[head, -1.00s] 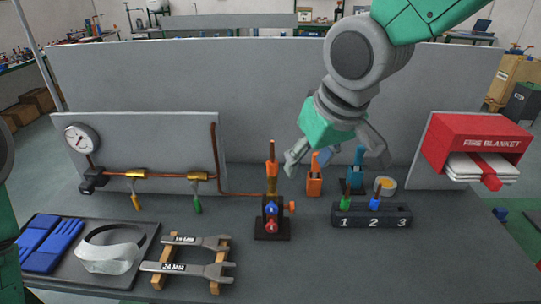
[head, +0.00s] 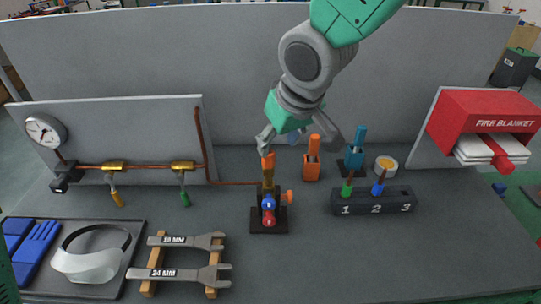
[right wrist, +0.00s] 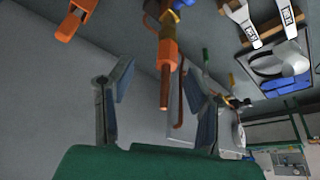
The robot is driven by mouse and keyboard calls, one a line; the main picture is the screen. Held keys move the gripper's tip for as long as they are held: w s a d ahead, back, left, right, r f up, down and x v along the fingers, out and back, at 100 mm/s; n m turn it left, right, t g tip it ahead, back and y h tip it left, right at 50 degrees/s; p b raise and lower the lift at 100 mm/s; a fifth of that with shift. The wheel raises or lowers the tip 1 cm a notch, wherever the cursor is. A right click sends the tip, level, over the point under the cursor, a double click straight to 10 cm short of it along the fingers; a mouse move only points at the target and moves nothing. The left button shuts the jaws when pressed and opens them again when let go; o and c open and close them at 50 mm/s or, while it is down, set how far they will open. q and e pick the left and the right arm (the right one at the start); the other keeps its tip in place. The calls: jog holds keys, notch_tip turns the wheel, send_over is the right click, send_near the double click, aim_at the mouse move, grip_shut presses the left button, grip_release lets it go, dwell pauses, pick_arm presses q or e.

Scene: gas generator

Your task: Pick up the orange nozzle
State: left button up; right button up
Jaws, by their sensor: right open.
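The orange nozzle (head: 268,160) stands upright, orange at its tip and brass below, on top of a small black stand (head: 268,222) with blue and red fittings. My right gripper (head: 298,142) is above and behind it, pointing down, with its left finger close to the orange tip. In the right wrist view the nozzle (right wrist: 167,65) shows between the two spread fingers (right wrist: 158,85). The fingers are open and hold nothing; whether they touch the nozzle I cannot tell. My left gripper is out of view.
An orange-handled tool (head: 312,165) and a blue one (head: 354,158) stand to the right of the nozzle. A numbered black block (head: 373,208) is in front of them. Wrenches on a wooden rack (head: 155,262) lie at front left. The front right table is bare.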

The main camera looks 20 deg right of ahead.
aim_at(271, 152)
jog(key=f, duration=0.1)
jog(key=w+a+f, duration=0.1)
jog(key=f, duration=0.1)
jog(key=w+a+f, duration=0.1)
jog(key=shift+w+f+p, duration=0.2)
jog(key=shift+f+p, duration=0.05)
jog(key=shift+p, duration=0.1)
jog(key=shift+s+d, duration=0.1)
jog(key=shift+d, duration=0.35)
grip_shut()
